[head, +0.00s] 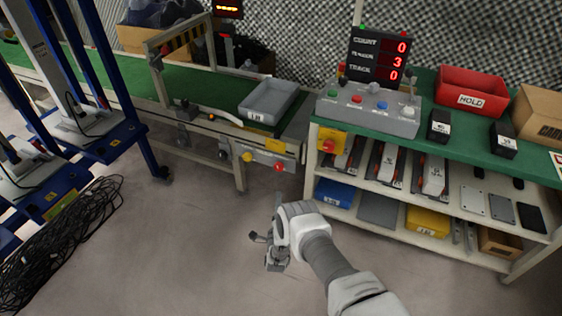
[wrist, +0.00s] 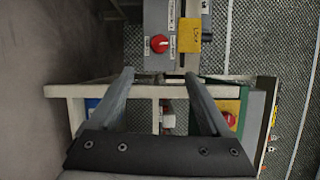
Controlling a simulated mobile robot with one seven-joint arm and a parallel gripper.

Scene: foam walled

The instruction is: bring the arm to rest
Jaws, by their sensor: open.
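My arm reaches forward from the bottom of the head view, over the bare floor in front of the conveyor and the shelved bench. My gripper (head: 273,264) hangs low at its end. In the wrist view my gripper (wrist: 162,75) shows two fingers well apart with nothing held between them. Beyond the fingers are a pale frame rail (wrist: 155,90) and a grey box with a red knob (wrist: 158,44). The gripper looks apart from them in the head view.
A green conveyor (head: 140,75) carries a grey tray (head: 268,101). The bench (head: 450,135) holds a control box (head: 368,112), a red HOLD bin (head: 470,92) and several shelf items. Blue-framed racks (head: 75,140) and coiled black cable (head: 65,235) are at left. The floor (head: 190,230) is clear.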

